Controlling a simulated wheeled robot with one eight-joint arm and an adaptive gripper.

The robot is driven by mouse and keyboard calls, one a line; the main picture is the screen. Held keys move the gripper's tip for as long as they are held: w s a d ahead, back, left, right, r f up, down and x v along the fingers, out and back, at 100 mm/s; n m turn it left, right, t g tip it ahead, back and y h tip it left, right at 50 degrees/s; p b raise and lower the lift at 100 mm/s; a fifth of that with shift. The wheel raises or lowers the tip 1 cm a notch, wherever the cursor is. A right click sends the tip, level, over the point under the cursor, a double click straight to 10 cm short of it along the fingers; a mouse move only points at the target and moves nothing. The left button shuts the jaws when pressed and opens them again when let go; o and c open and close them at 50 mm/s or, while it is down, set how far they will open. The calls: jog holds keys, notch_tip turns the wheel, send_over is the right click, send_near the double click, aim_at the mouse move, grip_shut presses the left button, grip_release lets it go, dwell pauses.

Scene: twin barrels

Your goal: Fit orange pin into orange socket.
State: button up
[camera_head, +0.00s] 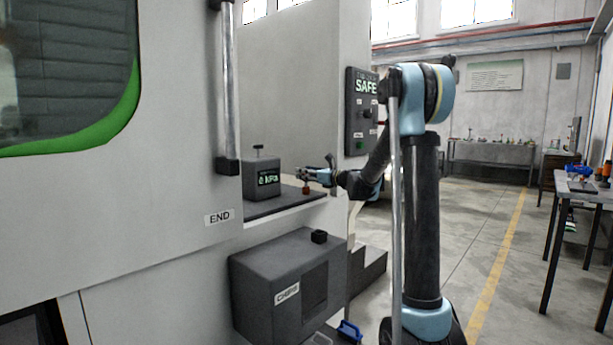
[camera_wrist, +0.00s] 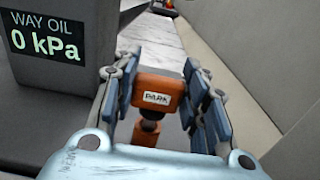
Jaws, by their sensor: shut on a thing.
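An orange pin (camera_wrist: 158,86) with a block-shaped head marked PARK shows in the middle of the wrist view. A thinner round orange part (camera_wrist: 148,131) shows under the head, toward the camera. My gripper (camera_wrist: 160,98) is shut on the head, with one finger on each side. In the head view my gripper (camera_head: 305,175) is over the ledge on the machine's side, and a small orange piece (camera_head: 306,189) shows just below it. I cannot make out the orange socket, nor tell whether the lower end of the pin is inside anything.
A dark WAY OIL box (camera_wrist: 55,45) reading 0 kPa stands close at the left; it also stands on the ledge (camera_head: 290,203) in the head view (camera_head: 262,178). A SAFE panel (camera_head: 362,112) is on the wall beside my arm. A CHIPS box (camera_head: 285,270) is below.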

jog(key=shift+f, duration=1)
jog(key=o, duration=1.2)
jog(key=shift+c, duration=0.2)
jog(key=shift+d, duration=0.15)
jog(key=v, duration=1.1)
jog(key=shift+s+d, duration=0.3)
